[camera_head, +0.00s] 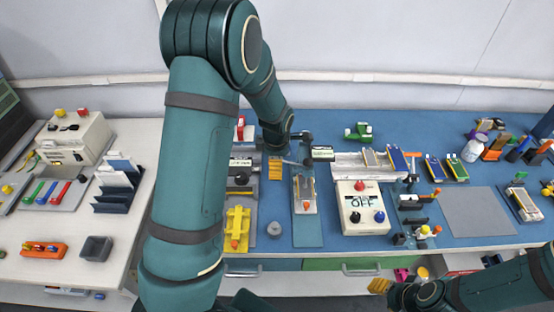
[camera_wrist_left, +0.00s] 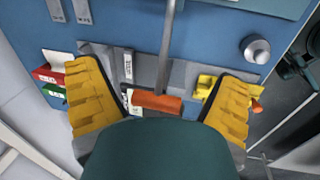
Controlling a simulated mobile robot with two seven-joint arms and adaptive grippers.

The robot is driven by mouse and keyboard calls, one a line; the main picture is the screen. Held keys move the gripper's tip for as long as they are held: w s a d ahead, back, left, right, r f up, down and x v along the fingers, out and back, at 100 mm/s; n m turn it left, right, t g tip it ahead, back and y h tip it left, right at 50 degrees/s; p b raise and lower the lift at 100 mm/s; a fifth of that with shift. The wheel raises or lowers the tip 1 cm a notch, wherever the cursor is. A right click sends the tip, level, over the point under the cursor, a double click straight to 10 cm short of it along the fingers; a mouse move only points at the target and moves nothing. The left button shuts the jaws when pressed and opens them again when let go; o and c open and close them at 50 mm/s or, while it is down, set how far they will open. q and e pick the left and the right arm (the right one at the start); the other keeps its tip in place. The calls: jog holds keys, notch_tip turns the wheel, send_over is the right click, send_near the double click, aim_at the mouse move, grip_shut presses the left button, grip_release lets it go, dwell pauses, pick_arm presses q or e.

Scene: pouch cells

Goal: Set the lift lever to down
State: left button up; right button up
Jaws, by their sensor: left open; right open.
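A grey rod (camera_wrist_left: 170,45) with an orange crossbar (camera_wrist_left: 157,103) at its end, which looks like the lift lever, shows in the left wrist view. The crossbar sits between the spread yellow fingers of my left gripper (camera_wrist_left: 158,103), with a gap on each side. In the head view my left gripper (camera_head: 275,168) is over the fixture left of the blue mat, and the crossbar is hard to make out there. Which setting the lever is in I cannot tell. My right gripper (camera_head: 384,286) is open and empty at the bottom, in front of the table edge.
A white control box (camera_head: 362,208) with coloured knobs stands right of the blue mat (camera_head: 307,232). A yellow fixture (camera_head: 237,224) and a grey knob (camera_head: 274,229) lie to the left. A grey mat (camera_head: 478,211) on the right is clear.

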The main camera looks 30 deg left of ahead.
pick_arm(q)
jog(key=c, duration=1.5)
jog(key=shift+d+r, duration=0.1)
grip_shut()
